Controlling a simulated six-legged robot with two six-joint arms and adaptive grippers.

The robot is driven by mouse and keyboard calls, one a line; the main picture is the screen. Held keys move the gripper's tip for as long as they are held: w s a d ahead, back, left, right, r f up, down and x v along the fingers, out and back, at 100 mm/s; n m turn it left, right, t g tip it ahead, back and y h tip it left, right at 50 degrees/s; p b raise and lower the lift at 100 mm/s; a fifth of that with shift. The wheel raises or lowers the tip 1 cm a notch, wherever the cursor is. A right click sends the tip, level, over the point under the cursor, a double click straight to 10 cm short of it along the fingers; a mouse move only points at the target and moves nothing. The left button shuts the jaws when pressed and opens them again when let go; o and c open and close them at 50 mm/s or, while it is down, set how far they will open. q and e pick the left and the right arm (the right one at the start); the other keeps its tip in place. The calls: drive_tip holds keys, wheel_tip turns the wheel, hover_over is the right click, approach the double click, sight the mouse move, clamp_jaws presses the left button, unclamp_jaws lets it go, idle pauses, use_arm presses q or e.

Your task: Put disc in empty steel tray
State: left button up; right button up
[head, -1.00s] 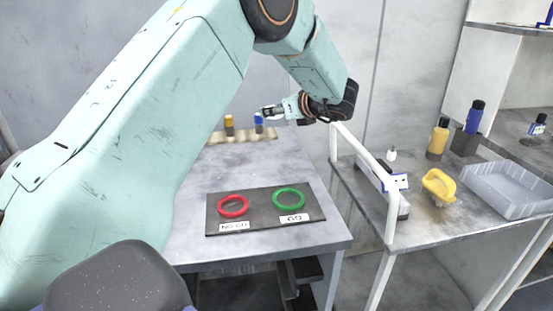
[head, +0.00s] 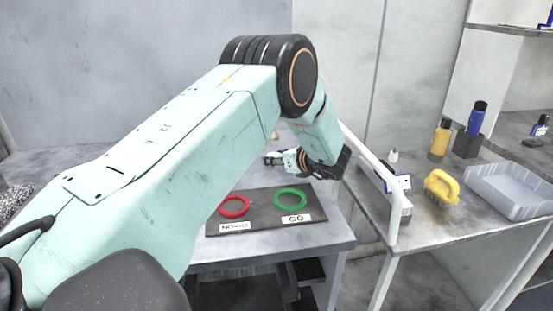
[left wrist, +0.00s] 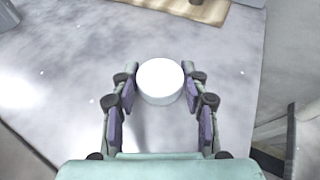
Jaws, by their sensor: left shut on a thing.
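My left gripper (head: 276,160) is over the back part of the left table, to the rear of the black mat. In the left wrist view its two fingers (left wrist: 160,98) are closed on the sides of a white round disc (left wrist: 160,78), held at the fingertips. The disc cannot be made out in the head view. A grey tray (head: 518,208) sits on the right table and looks empty. The gripper is far to the left of it. My right gripper is not in view.
A black mat (head: 262,228) bears a red ring (head: 222,208) and a green ring (head: 277,203). A white rail (head: 398,200) stands between the tables. A yellow-handled brush (head: 441,186), yellow bottle (head: 440,140) and blue bottle (head: 477,118) stand near the tray.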

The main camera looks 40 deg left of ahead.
use_arm(q)
drive_tip(key=shift+d+r, duration=0.1)
drive_tip(key=shift+r, duration=0.05)
drive_tip(key=shift+s+f+b, duration=0.1)
drive_tip(key=shift+f+b, duration=0.2)
drive_tip(key=o, duration=1.3)
drive_tip(key=shift+r, duration=0.1)
drive_tip(key=shift+r+p, duration=0.1)
drive_tip(key=shift+p, duration=0.55)
drive_tip(key=v, duration=0.7)
drive_tip(key=shift+d, duration=0.3)
